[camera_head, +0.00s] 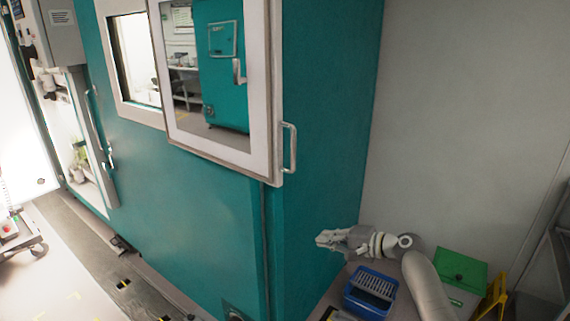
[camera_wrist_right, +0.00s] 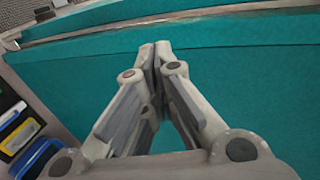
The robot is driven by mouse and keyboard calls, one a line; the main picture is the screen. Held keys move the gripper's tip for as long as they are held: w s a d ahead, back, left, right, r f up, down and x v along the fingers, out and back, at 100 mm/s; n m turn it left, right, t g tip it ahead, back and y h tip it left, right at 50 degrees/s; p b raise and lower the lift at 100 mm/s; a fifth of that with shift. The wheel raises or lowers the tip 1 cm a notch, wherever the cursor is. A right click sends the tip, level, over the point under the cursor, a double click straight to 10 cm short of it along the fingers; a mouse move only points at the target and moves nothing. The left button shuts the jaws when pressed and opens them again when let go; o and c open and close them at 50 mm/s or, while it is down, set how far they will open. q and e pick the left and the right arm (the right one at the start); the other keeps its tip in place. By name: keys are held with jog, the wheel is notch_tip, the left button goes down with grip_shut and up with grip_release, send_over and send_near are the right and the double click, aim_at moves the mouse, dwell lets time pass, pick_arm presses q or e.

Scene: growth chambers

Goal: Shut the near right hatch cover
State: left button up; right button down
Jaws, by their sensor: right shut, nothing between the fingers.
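The hatch cover (camera_head: 258,90), a pale-framed pane with a bar handle (camera_head: 290,148) on its right edge, stands open on the teal growth chamber (camera_head: 190,205). Its glass mirrors the room. The hatch opening (camera_head: 113,60) shows in a pale frame to its left, partly hidden by the cover. My right gripper (camera_head: 322,239) is below and right of the handle, apart from it, beside the chamber's right side. In the right wrist view its fingers (camera_wrist_right: 155,50) are together and empty, with a teal surface (camera_wrist_right: 240,75) beyond. My left gripper is not in view.
A plain grey wall (camera_head: 470,120) is at the right. Open floor (camera_head: 80,270) lies at the lower left.

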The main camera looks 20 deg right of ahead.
aim_at(283, 169)
notch_tip(283, 169, up, 23)
jog(key=s+a+n+y, duration=0.2)
jog(key=s+y, duration=0.1)
jog(key=y, duration=0.2)
pick_arm(q)
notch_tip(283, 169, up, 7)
jog(key=p, duration=0.6)
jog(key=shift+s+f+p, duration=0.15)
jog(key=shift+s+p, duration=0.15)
pick_arm(e)
jog(key=w+a, duration=0.1)
jog(key=a, duration=0.2)
jog(key=w+a, duration=0.2)
jog(key=a, duration=0.1)
jog(key=w+a, duration=0.1)
jog(key=a, duration=0.3)
jog(key=shift+w+a, duration=0.1)
jog(key=shift+w, duration=0.2)
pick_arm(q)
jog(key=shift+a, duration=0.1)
pick_arm(e)
jog(key=shift+f, duration=0.1)
jog(key=shift+a, duration=0.1)
